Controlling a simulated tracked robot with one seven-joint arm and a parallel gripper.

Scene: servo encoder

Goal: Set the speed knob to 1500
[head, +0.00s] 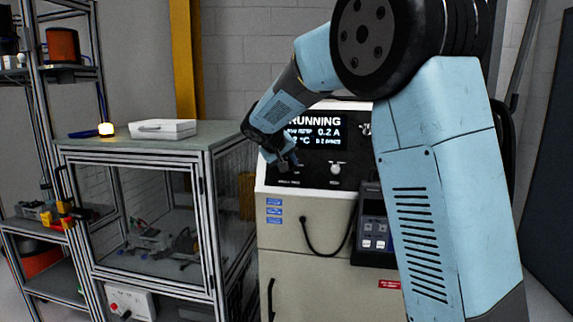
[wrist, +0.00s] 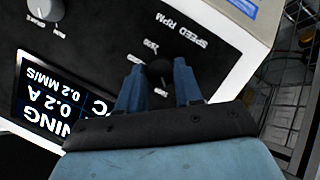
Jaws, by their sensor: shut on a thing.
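The speed knob (wrist: 158,72) is a small dark knob on the black panel, under the label SPEED RPM, which appears upside down in the wrist view. My gripper (wrist: 157,82) is shut on it, with one blue finger on each side. Small scale numbers show around the knob, but they are too blurred to read surely, and the pointer cannot be made out. In the head view my gripper (head: 285,163) is at the lower left of the panel and hides the knob. The display (head: 318,134) reads RUNNING and 0.2 A, partly covered by my arm.
A second, grey knob (head: 335,169) is to the right on the same panel; it also shows in the wrist view (wrist: 45,9). A handheld pendant (head: 374,222) hangs on the cabinet front (head: 290,240). A glass-sided bench (head: 75,148) with a white case (head: 163,129) stands left.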

